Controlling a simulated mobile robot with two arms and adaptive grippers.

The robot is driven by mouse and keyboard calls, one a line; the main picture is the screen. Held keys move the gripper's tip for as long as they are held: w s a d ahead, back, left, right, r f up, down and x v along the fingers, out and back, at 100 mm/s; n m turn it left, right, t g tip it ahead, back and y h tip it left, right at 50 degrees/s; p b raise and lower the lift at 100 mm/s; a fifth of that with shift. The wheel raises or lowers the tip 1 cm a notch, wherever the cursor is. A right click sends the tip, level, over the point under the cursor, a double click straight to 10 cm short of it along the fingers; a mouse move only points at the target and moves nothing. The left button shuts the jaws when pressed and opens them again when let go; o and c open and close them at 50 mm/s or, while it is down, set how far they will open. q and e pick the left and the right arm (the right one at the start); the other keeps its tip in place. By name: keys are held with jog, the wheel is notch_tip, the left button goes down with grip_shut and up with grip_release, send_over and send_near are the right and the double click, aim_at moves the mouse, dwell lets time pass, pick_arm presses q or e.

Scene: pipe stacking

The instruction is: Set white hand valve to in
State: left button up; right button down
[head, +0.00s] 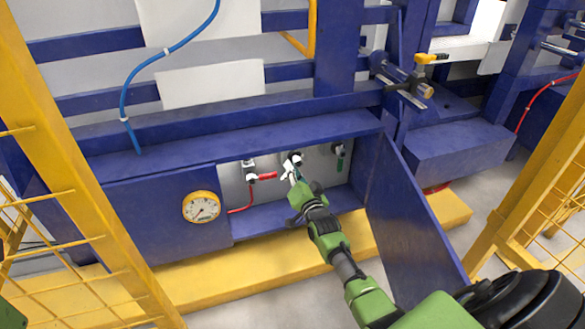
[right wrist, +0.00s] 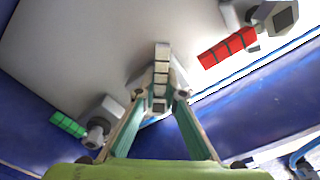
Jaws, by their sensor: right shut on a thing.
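The white hand valve (head: 289,167) sits between the red and green valves in the recess of the blue cabinet. In the right wrist view, the white segmented handle (right wrist: 162,58) stands up between the fingers. My right gripper (head: 295,174) reaches into the recess. Its fingertips (right wrist: 160,98) are closed on the white valve and hide part of its base. My left gripper is not in view; only a green bit of my body shows at the lower left corner.
The red valve (head: 266,176) is to the left, its handle roughly level. The green valve (head: 340,162) is to the right, its handle hanging down. A blue door (head: 415,215) stands open at the right. A gauge (head: 201,207) is at the left. Yellow rails flank both sides.

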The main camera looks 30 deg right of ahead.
jog(key=c, duration=2.1)
grip_release()
jog(key=v, duration=1.2)
jog(key=shift+f, duration=0.1)
